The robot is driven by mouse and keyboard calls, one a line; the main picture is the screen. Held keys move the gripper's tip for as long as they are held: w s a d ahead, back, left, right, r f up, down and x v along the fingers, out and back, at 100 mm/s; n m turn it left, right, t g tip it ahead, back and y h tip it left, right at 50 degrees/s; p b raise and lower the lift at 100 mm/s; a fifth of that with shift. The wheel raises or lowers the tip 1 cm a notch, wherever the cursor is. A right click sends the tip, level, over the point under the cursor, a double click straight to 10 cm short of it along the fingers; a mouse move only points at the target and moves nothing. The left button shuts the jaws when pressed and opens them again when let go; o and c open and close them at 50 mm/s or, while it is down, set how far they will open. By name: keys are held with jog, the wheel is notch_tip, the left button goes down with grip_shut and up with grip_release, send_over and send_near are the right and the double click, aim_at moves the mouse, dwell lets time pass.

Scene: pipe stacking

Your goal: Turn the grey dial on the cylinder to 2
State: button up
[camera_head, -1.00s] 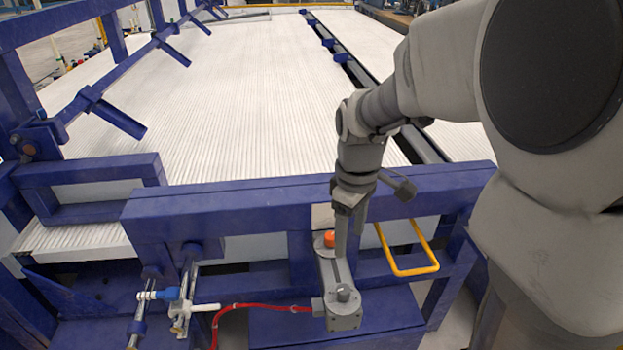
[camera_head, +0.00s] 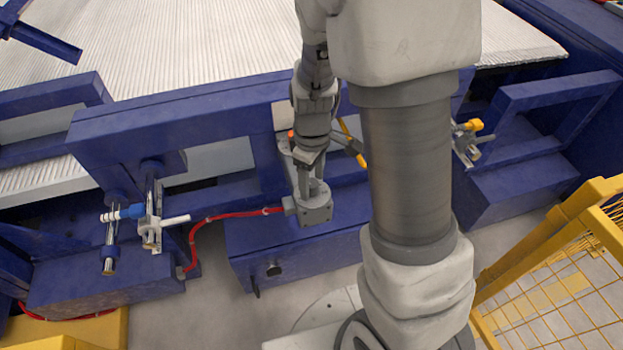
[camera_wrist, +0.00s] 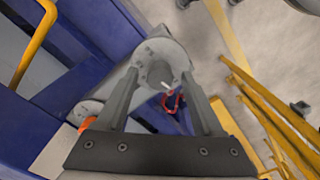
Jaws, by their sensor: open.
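The grey cylinder (camera_head: 317,212) is mounted on the front of the blue frame. Its round grey dial (camera_wrist: 157,72) is at the near end, with a light pointer-like mark; no number on it is readable. My gripper (camera_wrist: 158,78) is open, with one finger on each side of the dial in the wrist view. I cannot tell whether the fingers touch it. In the head view my gripper (camera_head: 312,174) points down at the dial end and partly hides it.
A yellow handle (camera_wrist: 33,40) is beside the cylinder. A yellow mesh fence (camera_head: 560,275) stands at the right. Open floor (camera_head: 215,318) lies in front.

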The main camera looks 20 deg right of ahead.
grip_shut()
dwell(0.4)
jog(key=shift+m, duration=0.3)
jog(key=m+p, duration=0.1)
jog(key=m, duration=0.3)
jog(key=shift+p, duration=0.3)
jog(key=m+p, duration=0.1)
jog(key=m, duration=0.4)
dwell(0.5)
grip_release()
